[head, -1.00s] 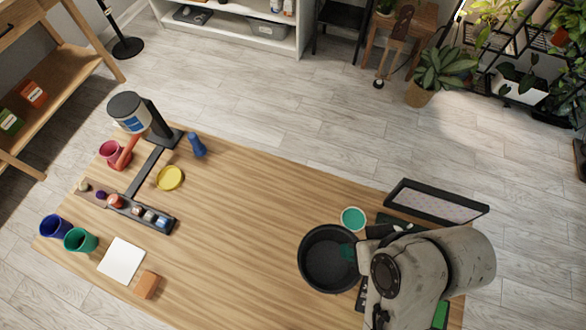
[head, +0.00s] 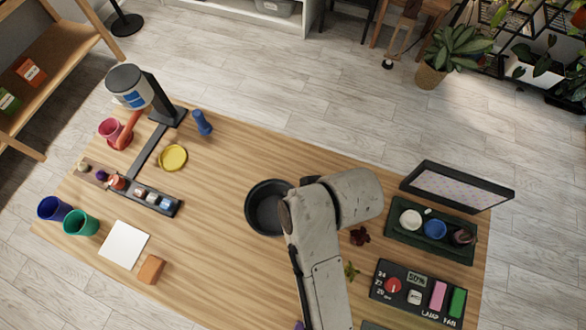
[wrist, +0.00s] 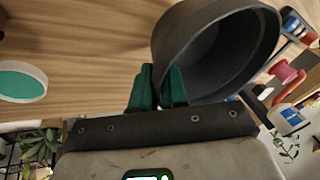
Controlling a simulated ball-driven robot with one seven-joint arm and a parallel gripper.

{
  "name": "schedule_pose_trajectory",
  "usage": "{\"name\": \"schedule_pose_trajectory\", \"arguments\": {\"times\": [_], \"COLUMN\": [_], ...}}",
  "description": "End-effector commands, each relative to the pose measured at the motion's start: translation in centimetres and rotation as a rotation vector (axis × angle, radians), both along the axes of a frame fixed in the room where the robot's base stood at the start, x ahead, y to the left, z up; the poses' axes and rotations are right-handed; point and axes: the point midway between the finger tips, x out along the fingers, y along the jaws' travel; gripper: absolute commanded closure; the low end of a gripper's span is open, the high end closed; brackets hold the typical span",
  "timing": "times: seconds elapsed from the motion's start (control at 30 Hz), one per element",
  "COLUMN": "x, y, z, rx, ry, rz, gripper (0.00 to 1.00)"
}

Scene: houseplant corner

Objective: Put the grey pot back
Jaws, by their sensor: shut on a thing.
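The grey pot (head: 262,208) is dark, round and empty. In the head view it is over the middle of the wooden table, with its opening facing up. My arm covers its right edge and hides my gripper there. In the wrist view the pot (wrist: 205,50) fills the upper right. My gripper (wrist: 158,88) has teal fingers shut on the pot's rim and wall. I cannot tell whether the pot's base touches the table.
A dark green tray (head: 462,250) and control panel (head: 405,306) are right. A teal disc (wrist: 20,82) shows in the wrist view. Bare table lies left of the pot.

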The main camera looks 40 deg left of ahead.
Motion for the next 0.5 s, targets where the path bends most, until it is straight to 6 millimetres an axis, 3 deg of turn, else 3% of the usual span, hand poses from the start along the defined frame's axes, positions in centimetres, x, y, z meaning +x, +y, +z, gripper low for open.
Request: {"name": "schedule_pose_trajectory", "arguments": {"times": [0.23, 0.5], "x": [0.0, 0.0], "y": [1.4, 1.3], "z": [-1.6, -4.4], "rx": [0.0, 0.001], "ry": [0.0, -0.002], "rz": [0.001, -0.001], "gripper": [1.0, 1.0]}}
